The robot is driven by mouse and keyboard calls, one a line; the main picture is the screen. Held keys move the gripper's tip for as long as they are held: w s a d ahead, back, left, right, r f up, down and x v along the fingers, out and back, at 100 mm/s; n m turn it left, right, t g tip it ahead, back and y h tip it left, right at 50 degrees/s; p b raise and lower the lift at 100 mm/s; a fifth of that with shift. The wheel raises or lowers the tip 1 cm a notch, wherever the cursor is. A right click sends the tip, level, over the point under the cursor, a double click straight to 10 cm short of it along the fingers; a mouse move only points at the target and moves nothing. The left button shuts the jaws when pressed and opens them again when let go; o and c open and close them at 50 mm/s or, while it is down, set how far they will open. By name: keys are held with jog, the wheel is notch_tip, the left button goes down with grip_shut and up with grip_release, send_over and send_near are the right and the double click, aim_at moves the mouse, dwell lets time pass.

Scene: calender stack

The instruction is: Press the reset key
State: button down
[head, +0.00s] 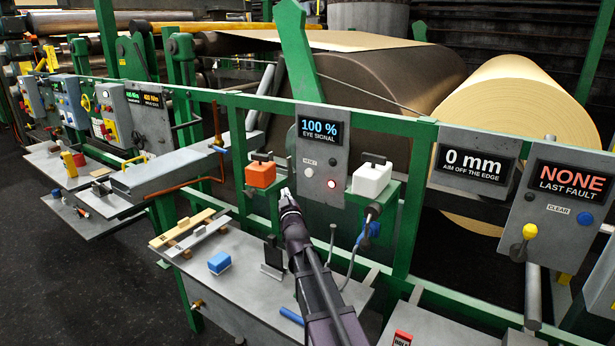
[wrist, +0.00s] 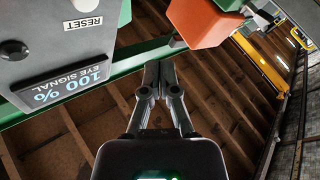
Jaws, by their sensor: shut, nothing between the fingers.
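The reset key (head: 308,172) is a small round pale button under a RESET label, on the grey panel (head: 321,120) with the 100 % EYE SIGNAL display. My gripper (head: 286,192) is shut and empty, its tip slightly left of and below the key in the head view. I cannot tell the depth gap there. In the wrist view the shut fingers (wrist: 160,68) point past the panel (wrist: 45,45), which lies at left with its RESET label (wrist: 82,22) upside down.
An orange box (head: 261,175) stands left of the panel and a white box (head: 371,180) right of it. A lit red lamp (head: 331,183) is beside the key. Green rails (head: 401,205) frame the panel. A grey shelf (head: 245,275) lies below, holding a blue block (head: 219,262).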

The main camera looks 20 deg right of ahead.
aim_at(305, 172)
jog(key=shift+w+d+r+t+h, duration=0.2)
jog(key=shift+d+r+t+h, duration=0.2)
jog(key=shift+d+r+t, duration=0.25)
jog(key=shift+w+r, duration=0.1)
jog(key=shift+w, duration=0.05)
jog(key=shift+w+d, duration=0.8)
jog(key=shift+d, duration=0.35)
jog(key=shift+w+d, duration=0.85)
jog(key=shift+d, duration=0.3)
jog(key=shift+w+d, duration=0.8)
jog(key=shift+d, duration=0.35)
jog(key=shift+w+d, duration=0.5)
jog(key=shift+d, duration=0.2)
dwell(0.4)
jog(key=shift+s+a, duration=0.15)
dwell(0.3)
jog(key=shift+s+a, duration=0.4)
jog(key=shift+a, duration=0.15)
jog(key=shift+a, duration=0.1)
jog(key=shift+s+a, duration=0.75)
jog(key=shift+a, duration=0.25)
jog(key=shift+s+a, duration=0.7)
jog(key=shift+a, duration=0.25)
